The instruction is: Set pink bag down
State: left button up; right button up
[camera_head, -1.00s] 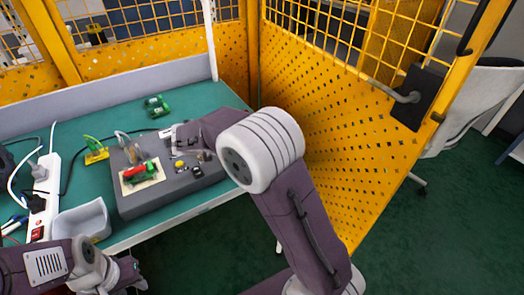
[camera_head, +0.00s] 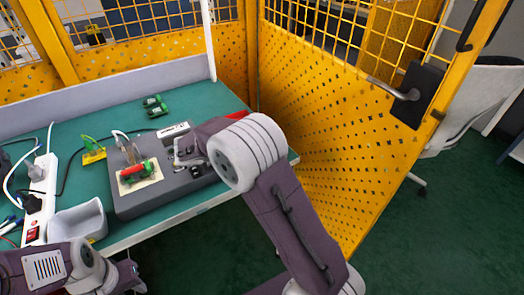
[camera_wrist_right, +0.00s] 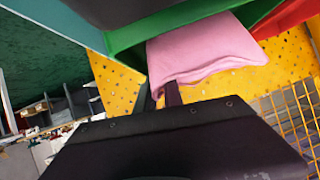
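The pink bag (camera_wrist_right: 205,50) shows only in the right wrist view, at the top centre, draped with its lower edge hanging by a dark, narrow part. I cannot tell whether that part is a finger holding it. In the head view no pink shows; my right arm covers part of the table.
A red and green valve (camera_head: 137,172) lies on a pale pad on the box. A grey tray (camera_head: 78,220) and a white power strip (camera_head: 40,205) are at the left. Green parts (camera_head: 154,105) lie at the back. A yellow perforated fence (camera_head: 330,140) stands at the right.

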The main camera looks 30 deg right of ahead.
jog(key=shift+o, duration=0.3)
jog(key=shift+r+p, duration=0.3)
jog(key=shift+p, duration=0.1)
jog(key=p+v, duration=0.1)
jog(key=v, duration=1.1)
jog(key=shift+f, duration=0.15)
